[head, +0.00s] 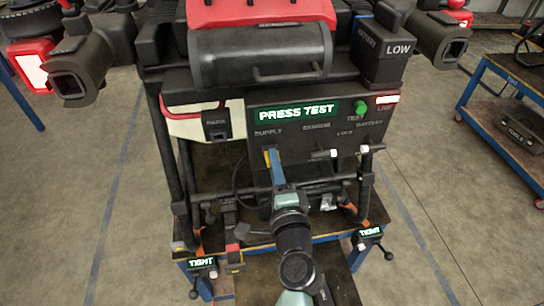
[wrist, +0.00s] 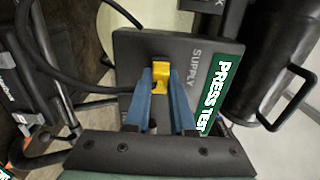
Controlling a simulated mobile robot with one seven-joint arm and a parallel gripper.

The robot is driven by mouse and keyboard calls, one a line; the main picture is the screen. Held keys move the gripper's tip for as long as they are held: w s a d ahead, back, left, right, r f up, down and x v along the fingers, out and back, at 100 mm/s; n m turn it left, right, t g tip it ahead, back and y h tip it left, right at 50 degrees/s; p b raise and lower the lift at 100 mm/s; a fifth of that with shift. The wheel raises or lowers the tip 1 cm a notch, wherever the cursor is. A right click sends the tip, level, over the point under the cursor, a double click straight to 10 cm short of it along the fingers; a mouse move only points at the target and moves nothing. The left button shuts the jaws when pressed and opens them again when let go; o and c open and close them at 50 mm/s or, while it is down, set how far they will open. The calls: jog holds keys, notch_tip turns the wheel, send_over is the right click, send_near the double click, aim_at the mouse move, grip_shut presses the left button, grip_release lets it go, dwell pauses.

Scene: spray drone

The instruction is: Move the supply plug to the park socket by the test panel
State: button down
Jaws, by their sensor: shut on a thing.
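The yellow supply plug (wrist: 161,72) is at the test panel (head: 300,138), beside the SUPPLY label; whether it is fully seated in the socket there I cannot tell. My gripper (wrist: 161,82) is shut on the plug, with a blue finger on either side of it. In the head view, my gripper (head: 273,160) hides most of the plug, and only a bit of yellow (head: 267,157) shows. The park socket (head: 217,131) is a dark block under the PARK label, left of the test panel on a pale and red part.
A sign on the panel reads PRESS TEST (head: 297,113), and a green button (head: 360,107) is at its right. Small levers (head: 322,154) stick out right of my gripper. Black bars and a dark cable (wrist: 60,92) run close by. A black tank (head: 260,55) overhangs above.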

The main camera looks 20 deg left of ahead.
jog(key=v, duration=0.6)
dwell(1.1)
jog(key=shift+d, duration=0.1)
